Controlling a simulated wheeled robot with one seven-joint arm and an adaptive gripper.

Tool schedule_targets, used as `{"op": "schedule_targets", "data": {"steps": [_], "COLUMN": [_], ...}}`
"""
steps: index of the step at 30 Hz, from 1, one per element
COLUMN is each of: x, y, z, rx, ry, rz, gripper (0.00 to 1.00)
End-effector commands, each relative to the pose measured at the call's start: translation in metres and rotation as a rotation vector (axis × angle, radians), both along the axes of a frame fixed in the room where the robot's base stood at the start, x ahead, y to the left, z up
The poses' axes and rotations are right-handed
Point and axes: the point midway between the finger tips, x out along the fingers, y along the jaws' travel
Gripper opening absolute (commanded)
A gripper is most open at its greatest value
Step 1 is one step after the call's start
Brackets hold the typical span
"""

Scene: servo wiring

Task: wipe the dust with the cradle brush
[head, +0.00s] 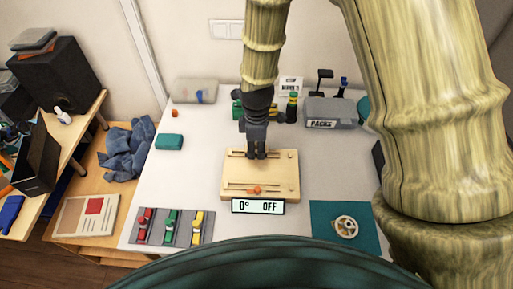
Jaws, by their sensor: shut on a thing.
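My gripper (256,156) points down over the upper part of a light wooden board (237,183) in the middle of the table. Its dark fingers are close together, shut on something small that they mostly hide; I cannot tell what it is. The board has two long slots or rods and an orange knob (257,190) on the lower one. A display reading "0° OFF" (257,206) is at its front edge. I cannot make out a brush or dust at this size. A black upright tool (323,78) and a blue one (343,86) stand near the grey PACKS box (332,111).
A grey tray (186,232) holds red, green and yellow pieces at front left. A teal mat (322,222) with a pale wheel (345,229) lies at front right. Bottles (291,107) stand behind the board. The table left of the board is clear around a teal block (169,142).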

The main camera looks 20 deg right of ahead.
Motion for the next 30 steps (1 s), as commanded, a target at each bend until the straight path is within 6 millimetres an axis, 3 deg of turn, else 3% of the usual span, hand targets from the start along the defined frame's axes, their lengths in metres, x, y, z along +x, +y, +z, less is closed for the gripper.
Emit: {"op": "schedule_targets", "data": {"steps": [26, 30], "x": [0.000, 0.001], "y": [0.000, -0.009], "z": [-0.084, -0.079], "rx": [-0.001, 0.001], "ry": [0.001, -0.001], "rz": [-0.003, 0.002], "gripper": [0.08, 0.05]}}
